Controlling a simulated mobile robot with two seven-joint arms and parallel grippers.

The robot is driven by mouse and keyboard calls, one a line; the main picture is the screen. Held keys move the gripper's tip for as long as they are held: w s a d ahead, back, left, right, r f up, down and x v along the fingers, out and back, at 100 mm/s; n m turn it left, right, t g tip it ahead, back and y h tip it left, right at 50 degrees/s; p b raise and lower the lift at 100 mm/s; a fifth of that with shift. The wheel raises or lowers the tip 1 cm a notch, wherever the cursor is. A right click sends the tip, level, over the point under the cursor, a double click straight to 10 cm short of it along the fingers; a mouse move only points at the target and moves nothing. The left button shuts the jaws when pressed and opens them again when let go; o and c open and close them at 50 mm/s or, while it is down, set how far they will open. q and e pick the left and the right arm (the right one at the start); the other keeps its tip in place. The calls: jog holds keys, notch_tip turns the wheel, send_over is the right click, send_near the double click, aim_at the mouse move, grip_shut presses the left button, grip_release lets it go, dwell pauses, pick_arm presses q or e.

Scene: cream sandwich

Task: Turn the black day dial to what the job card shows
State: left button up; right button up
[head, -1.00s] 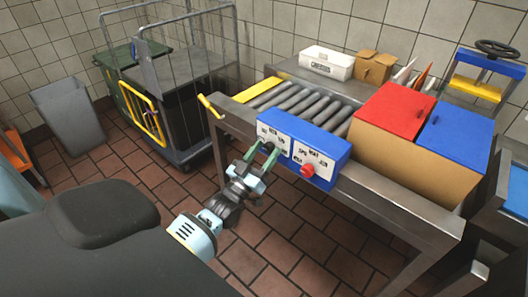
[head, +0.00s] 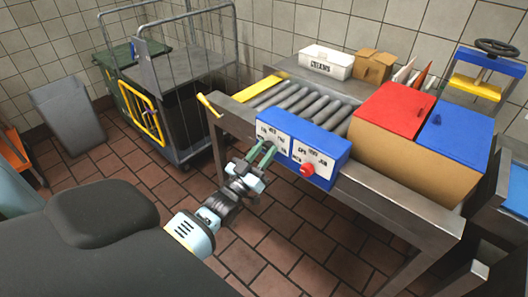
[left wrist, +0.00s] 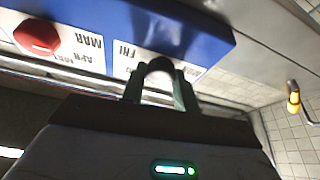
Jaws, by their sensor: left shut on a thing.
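A blue control box (head: 318,142) is fixed to the front of the roller table and carries two white lettered panels. The black day dial (left wrist: 160,65) is on the panel with FRI lettering, between the fingertips in the left wrist view. My left gripper (head: 263,153) is shut on this dial, and its green fingers (left wrist: 160,88) lie on both sides of it. In the head view the fingers mostly hide the dial. A red dial (head: 307,169) is on the other panel, beside MAR lettering; it also shows in the left wrist view (left wrist: 38,37). I cannot make out a job card. My right gripper is not in view.
The roller table (head: 375,193) holds a red-lidded box (head: 393,108), a blue-lidded box (head: 457,130), a white lettered bin (head: 328,62) and a cardboard box (head: 373,66). A wire cage trolley (head: 178,100) stands to the left. The tiled floor before the table is clear.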

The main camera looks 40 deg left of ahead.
pick_arm(q)
jog(key=m+h, duration=0.1)
jog(key=m, duration=0.2)
jog(key=m+h, duration=0.2)
jog(key=shift+a+m+b, duration=0.1)
jog(key=shift+m+b, duration=0.2)
jog(key=shift+m, duration=0.1)
jog(key=shift+m+g+h, duration=0.4)
jog(key=shift+m+h, duration=0.25)
jog(key=shift+m, duration=0.75)
jog(key=shift+m+g+h, duration=0.4)
jog(key=shift+m+h, duration=0.25)
jog(key=shift+m, duration=1.05)
jog(key=o, duration=1)
jog(key=shift+c, duration=0.2)
jog(key=v, duration=0.8)
jog(key=shift+b, duration=0.45)
jog(key=shift+r, duration=0.1)
